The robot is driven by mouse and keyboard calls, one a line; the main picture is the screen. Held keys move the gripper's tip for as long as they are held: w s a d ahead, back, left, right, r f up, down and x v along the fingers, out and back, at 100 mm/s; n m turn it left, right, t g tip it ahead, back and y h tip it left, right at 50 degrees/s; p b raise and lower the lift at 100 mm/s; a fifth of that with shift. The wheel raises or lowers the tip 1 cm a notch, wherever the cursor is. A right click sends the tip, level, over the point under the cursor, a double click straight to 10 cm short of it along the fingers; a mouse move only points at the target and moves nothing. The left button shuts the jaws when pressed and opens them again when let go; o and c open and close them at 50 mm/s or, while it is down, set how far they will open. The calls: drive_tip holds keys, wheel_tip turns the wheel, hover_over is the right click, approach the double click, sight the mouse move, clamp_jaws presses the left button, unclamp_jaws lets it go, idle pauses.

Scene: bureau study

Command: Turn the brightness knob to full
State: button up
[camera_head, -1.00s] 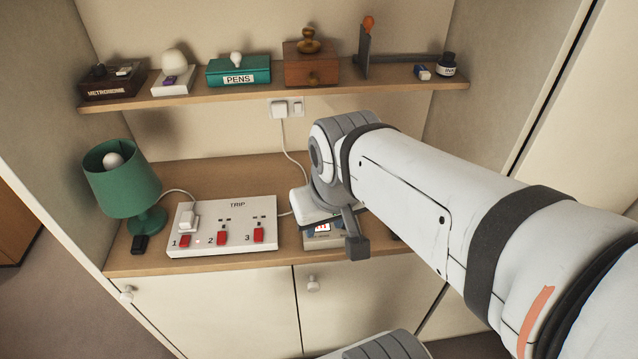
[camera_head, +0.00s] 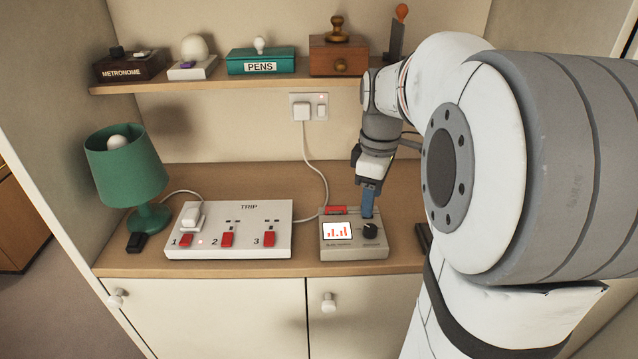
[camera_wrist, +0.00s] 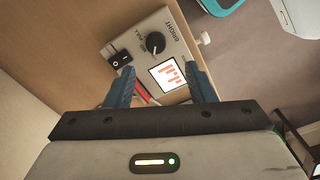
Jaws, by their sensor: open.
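The brightness knob (camera_head: 370,230) is a round black dial on a small grey box (camera_head: 354,252) on the desk. It also shows in the wrist view (camera_wrist: 155,43), near the printed words BRIGHT and FULL; a small pale mark shows on it, but its exact setting is hard to read. Beside it is a lit screen (camera_head: 337,231) with red bars. My gripper (camera_head: 368,207) points down just above and behind the knob. In the wrist view its blue fingers (camera_wrist: 157,64) are apart and empty, with the knob beyond their tips. I cannot tell whether a finger touches the box.
A white TRIP panel (camera_head: 222,247) with red switches stands left of the box, and a green lamp (camera_head: 125,165) left of that. A shelf (camera_head: 220,82) with several objects hangs above.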

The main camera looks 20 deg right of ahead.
sight(370, 227)
drive_tip(key=shift+w+d+f, duration=0.25)
drive_tip(key=shift+d+f, duration=0.15)
drive_tip(key=shift+f, duration=0.1)
drive_tip(key=shift+f+n, duration=0.3)
wheel_tip(370, 227, down, 7)
drive_tip(key=shift+r+b, duration=0.1)
drive_tip(key=shift+b, duration=0.2)
drive_tip(key=shift+c, duration=0.3)
drive_tip(key=c, duration=0.9)
drive_tip(key=shift+a, duration=0.15)
